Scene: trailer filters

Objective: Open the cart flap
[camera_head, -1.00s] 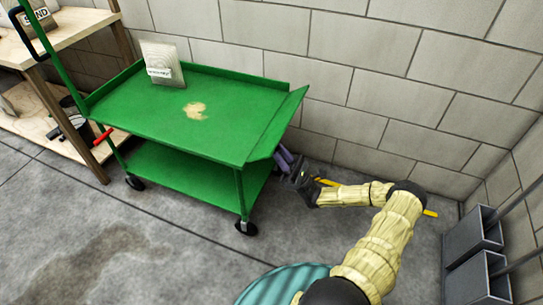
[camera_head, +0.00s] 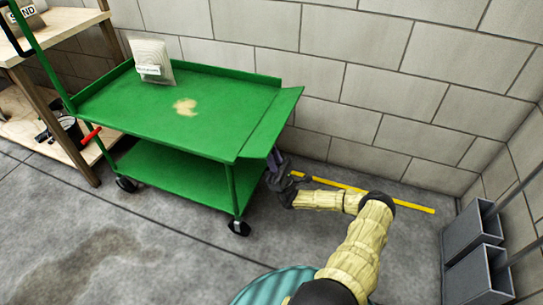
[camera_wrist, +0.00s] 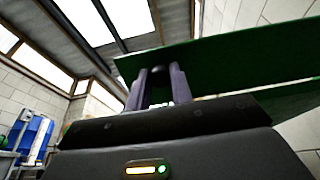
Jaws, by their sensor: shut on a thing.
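The green cart (camera_head: 150,110) stands against the block wall. Its flap (camera_head: 272,122) is at the right end of the top tray, about level with it. My gripper (camera_head: 274,158) is below the flap's outer edge, at the cart's right end. In the wrist view the two purple fingers (camera_wrist: 158,80) point up to the underside of the green flap (camera_wrist: 225,62). A small dark round part shows between the fingertips. The fingers are shut on part of the flap; the exact contact is partly hidden.
A white labelled bag (camera_head: 151,62) stands on the cart's top tray. A wooden shelf (camera_head: 90,150) is at the left. A yellow strip (camera_head: 400,203) lies along the wall. Grey bins (camera_head: 475,255) stand at the right, and a teal ribbed thing (camera_head: 275,287) is at the bottom.

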